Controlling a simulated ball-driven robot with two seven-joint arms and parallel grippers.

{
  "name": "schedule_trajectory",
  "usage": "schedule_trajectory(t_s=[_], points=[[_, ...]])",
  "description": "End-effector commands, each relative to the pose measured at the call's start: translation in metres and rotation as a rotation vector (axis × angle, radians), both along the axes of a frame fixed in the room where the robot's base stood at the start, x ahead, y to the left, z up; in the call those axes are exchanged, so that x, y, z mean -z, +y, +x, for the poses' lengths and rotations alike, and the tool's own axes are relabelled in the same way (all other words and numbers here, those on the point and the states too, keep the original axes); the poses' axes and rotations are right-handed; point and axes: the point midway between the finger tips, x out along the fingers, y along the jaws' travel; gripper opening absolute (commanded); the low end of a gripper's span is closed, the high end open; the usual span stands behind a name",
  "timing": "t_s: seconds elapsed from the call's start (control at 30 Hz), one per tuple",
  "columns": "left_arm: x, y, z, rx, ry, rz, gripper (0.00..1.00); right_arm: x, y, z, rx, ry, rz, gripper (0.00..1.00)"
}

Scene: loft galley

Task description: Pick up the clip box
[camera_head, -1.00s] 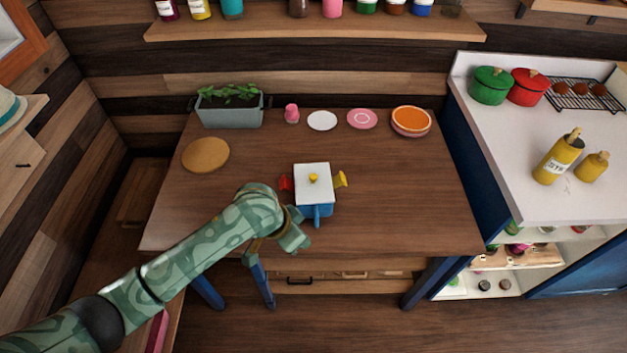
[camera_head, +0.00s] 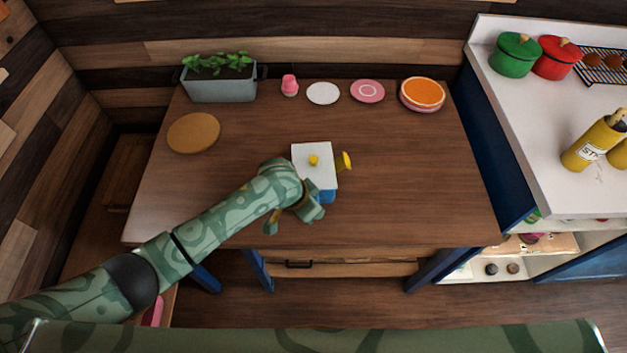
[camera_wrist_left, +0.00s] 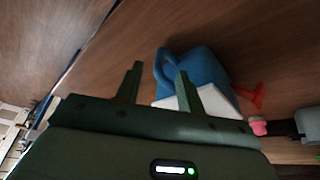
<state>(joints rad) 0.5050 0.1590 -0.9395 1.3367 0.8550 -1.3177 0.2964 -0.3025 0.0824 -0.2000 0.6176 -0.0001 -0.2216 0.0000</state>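The clip box (camera_head: 313,160) stands on the wooden table; it has a white lid with a yellow knob, a blue body and a yellow clip (camera_head: 344,161) on its right. In the left wrist view its blue body (camera_wrist_left: 195,68) has a loop handle, a white lid and a red clip (camera_wrist_left: 252,98). My left gripper (camera_head: 300,217) is at the box's front left corner and hides part of it. In the left wrist view the gripper's two fingers (camera_wrist_left: 156,80) are apart with nothing clearly between them, and the handle is just beyond them. My right gripper is not in view.
The table (camera_head: 410,190) is clear to the right of the box. At its back are a planter (camera_head: 220,84), a pink cup (camera_head: 289,86), plates (camera_head: 367,91) and an orange-topped dish (camera_head: 422,94). A round board (camera_head: 193,133) lies at the left. A white counter stands right.

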Motion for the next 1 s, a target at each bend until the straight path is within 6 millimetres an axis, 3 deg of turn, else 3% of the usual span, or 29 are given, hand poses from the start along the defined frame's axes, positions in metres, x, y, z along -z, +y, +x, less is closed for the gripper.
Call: schedule_trajectory(t_s=[0.37,0.67,0.8,1.0], points=[[0.05,-0.015,0.012,0.0,0.001,0.0,0.38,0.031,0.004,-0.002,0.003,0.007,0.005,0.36],[0.051,-0.017,0.014,0.001,-0.002,-0.001,0.38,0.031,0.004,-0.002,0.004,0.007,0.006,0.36],[0.051,-0.017,0.014,0.001,-0.001,-0.001,0.0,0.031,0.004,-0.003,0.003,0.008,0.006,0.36],[0.051,-0.017,0.014,0.0,-0.001,-0.001,0.0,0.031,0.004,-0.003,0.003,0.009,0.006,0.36]])
